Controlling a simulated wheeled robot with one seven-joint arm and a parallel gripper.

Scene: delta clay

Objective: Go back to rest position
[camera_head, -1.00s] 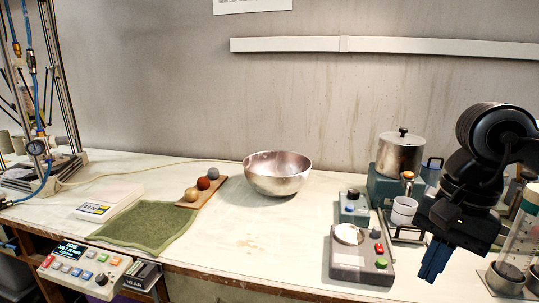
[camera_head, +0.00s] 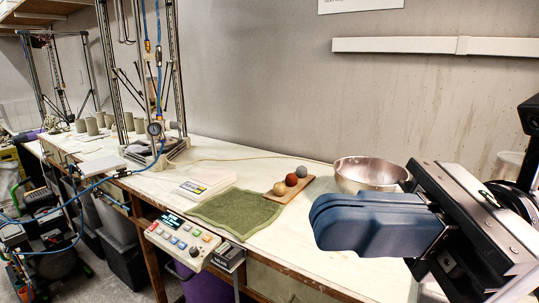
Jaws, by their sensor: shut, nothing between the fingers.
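My gripper (camera_head: 335,225) is large in the right foreground, close to the camera. Its blue fingers are together, pointing left, with nothing held. My arm behind it runs off the right edge. The gripper hangs in front of the right part of the bench and covers the lower part of the metal bowl (camera_head: 364,170).
A wooden board (camera_head: 292,191) with three balls lies left of the bowl. A green cloth (camera_head: 235,213) and a white box (camera_head: 207,184) lie further left. A control panel (camera_head: 183,243) sits at the bench's front edge. A tall metal frame (camera_head: 181,75) with blue hoses stands behind.

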